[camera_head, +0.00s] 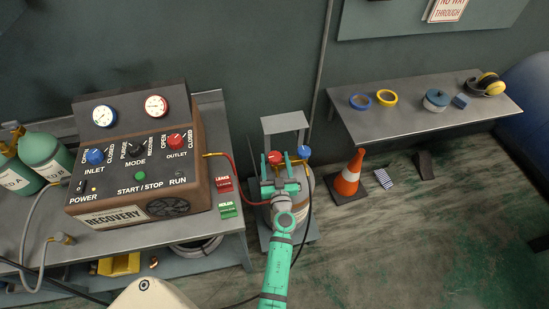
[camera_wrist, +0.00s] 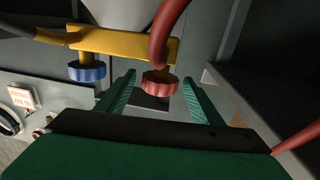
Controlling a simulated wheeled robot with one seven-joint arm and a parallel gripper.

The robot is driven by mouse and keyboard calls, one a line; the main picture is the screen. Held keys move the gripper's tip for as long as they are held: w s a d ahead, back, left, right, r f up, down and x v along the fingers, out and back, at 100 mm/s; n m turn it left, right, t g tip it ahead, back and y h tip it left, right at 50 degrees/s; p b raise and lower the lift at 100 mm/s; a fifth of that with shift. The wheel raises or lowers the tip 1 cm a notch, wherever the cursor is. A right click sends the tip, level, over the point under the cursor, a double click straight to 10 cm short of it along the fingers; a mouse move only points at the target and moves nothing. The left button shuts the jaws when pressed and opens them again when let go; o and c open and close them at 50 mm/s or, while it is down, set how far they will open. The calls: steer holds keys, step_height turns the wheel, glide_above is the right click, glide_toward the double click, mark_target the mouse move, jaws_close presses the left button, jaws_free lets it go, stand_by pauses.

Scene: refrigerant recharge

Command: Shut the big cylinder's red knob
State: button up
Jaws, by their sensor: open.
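The big cylinder (camera_head: 308,193) stands on the floor right of the bench, partly hidden by my arm. Its red knob (camera_head: 274,157) and blue knob (camera_head: 304,152) are at its top. In the wrist view the red knob (camera_wrist: 160,86) hangs below a yellow valve block (camera_wrist: 125,44), with the blue knob (camera_wrist: 87,71) to its left. My gripper (camera_head: 277,166) is at the cylinder's top. In the wrist view my gripper (camera_wrist: 158,80) is open, one finger on each side of the red knob, with visible gaps. The knob's far side is hidden.
A red hose (camera_wrist: 170,25) passes in front of the valve block, close above the red knob. The recovery machine (camera_head: 140,165) sits on the bench at left. A traffic cone (camera_head: 348,175) stands right of the cylinder, below a wall shelf (camera_head: 400,122).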

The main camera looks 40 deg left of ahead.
steer(key=shift+w+a, duration=0.45)
steer(key=shift+w, duration=0.05)
steer(key=c, duration=1.1)
steer(key=shift+o, duration=0.2)
